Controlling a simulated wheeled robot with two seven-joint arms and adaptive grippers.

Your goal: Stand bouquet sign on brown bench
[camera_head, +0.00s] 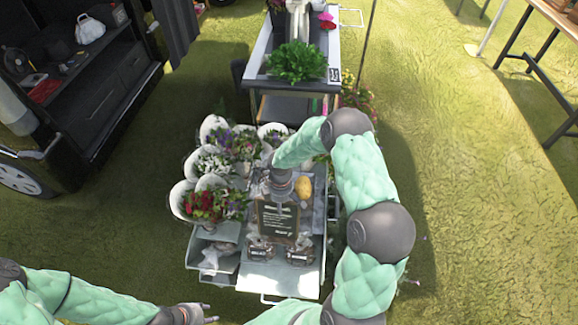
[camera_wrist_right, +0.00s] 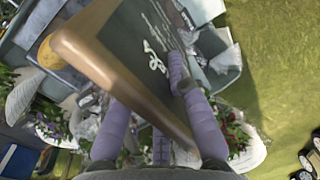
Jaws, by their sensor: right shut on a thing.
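The bouquet sign (camera_head: 278,222), a dark chalkboard with white writing and a wooden frame, is above the grey flower cart in the head view. My right gripper (camera_head: 281,190) is shut on its upper edge. In the right wrist view the sign (camera_wrist_right: 125,62) is tilted between the purple fingers of my right gripper (camera_wrist_right: 150,108). I cannot tell whether its lower edge touches the cart. My left gripper (camera_head: 208,314) is open and empty at the bottom of the head view. A brown wooden-topped bench (camera_head: 557,14) is partly visible at the top right.
Wrapped bouquets (camera_head: 205,203) crowd the cart's left side. A yellow object (camera_head: 303,187) and small dark labels (camera_head: 261,252) are beside the sign. A second cart (camera_head: 258,62) with a green plant stands behind. Open grass (camera_head: 480,180) lies to the right.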

